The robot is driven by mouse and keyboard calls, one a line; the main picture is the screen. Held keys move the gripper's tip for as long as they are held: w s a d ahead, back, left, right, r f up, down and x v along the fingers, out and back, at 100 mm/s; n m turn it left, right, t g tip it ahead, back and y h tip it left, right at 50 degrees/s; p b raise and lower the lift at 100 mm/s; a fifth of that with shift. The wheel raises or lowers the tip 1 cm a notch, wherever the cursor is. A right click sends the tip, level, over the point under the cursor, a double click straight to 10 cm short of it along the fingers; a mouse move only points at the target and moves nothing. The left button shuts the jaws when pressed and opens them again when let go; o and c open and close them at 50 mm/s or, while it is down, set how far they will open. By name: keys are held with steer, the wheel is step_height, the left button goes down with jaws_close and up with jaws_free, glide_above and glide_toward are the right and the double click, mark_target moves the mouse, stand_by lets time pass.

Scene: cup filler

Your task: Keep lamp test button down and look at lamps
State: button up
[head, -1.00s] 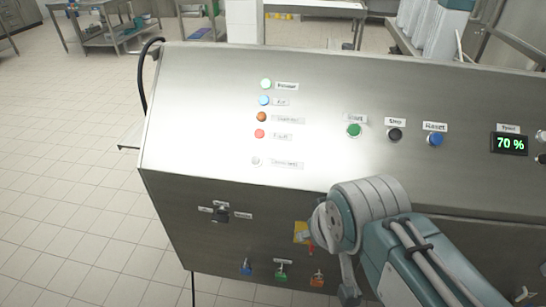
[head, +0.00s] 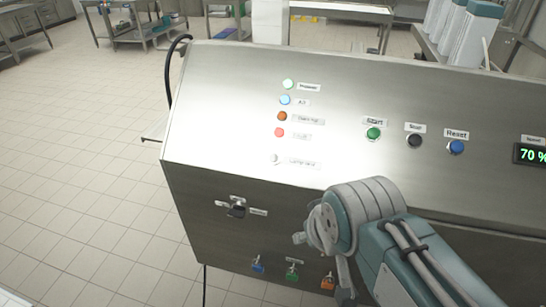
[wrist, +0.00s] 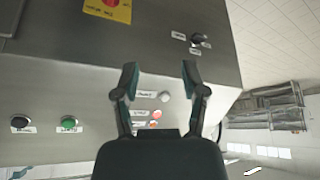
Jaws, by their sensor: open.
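The small pale lamp test button (head: 275,158) is lowest in a column on the sloped steel panel; its label is blurred. Above it are the red lamp (head: 279,132), orange lamp (head: 282,116), blue lamp (head: 285,99) and pale green lamp (head: 288,84). The green, blue and red ones look bright; the orange one looks darker. My gripper (head: 305,238) is below and right of the button in the head view, partly hidden by my arm. In the upside-down wrist view my gripper (wrist: 160,74) is open and empty. The button (wrist: 163,97) shows between its fingers, apparently untouched.
Start (head: 373,133), stop (head: 414,140) and reset (head: 456,146) buttons are right of the lamps. A black selector switch (head: 237,210) and coloured padlock-like items (head: 291,272) are on the front face. A yellow plate (wrist: 108,10) with a red knob shows in the wrist view.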

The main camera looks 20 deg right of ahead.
jaws_close()
stand_by(1.3)
